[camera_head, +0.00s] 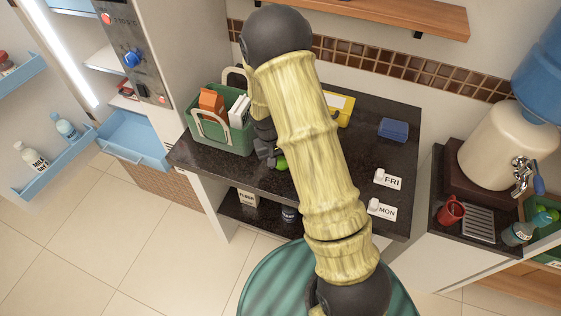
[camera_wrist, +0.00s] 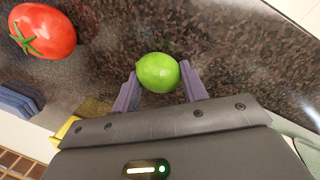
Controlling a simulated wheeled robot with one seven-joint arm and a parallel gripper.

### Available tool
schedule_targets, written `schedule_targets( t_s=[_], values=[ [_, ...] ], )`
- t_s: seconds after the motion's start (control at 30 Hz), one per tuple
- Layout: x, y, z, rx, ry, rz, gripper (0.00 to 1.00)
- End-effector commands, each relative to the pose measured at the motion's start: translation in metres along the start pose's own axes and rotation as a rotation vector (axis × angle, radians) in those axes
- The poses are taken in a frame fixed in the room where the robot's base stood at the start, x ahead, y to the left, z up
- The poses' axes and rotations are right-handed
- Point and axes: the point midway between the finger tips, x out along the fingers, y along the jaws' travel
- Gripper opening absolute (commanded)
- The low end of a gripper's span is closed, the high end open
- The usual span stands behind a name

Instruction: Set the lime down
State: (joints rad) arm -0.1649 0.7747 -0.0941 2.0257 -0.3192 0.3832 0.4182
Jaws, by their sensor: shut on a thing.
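The green lime (camera_wrist: 158,72) is between the two purple fingers of my gripper (camera_wrist: 158,88) in the wrist view, and the gripper is shut on it. The dark speckled counter (camera_wrist: 225,45) lies behind the lime; I cannot tell whether the lime touches it. In the head view the lime (camera_head: 281,163) shows beside my dark gripper (camera_head: 272,160), over the left part of the counter, just right of the green basket. My arm hides the middle of the counter there.
A red tomato (camera_wrist: 42,30) lies on the counter in the wrist view. The green basket (camera_head: 218,137) holds cartons. A blue box (camera_head: 393,129), a yellow item (camera_head: 340,108) and FRI (camera_head: 388,181) and MON (camera_head: 383,211) signs stand on the counter. The fridge door (camera_head: 55,150) is open at left.

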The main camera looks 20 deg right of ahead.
Motion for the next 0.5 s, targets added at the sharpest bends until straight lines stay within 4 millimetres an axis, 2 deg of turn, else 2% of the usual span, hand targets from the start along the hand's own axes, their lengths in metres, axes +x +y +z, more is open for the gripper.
schedule_targets(
  t_s=[0.27, 0.5],
  values=[
    [-0.011, 0.002, -0.001, 0.001, 0.003, -0.001, 0.17],
    [-0.049, 0.009, -0.001, 0.001, 0.006, -0.001, 0.17]
  ],
)
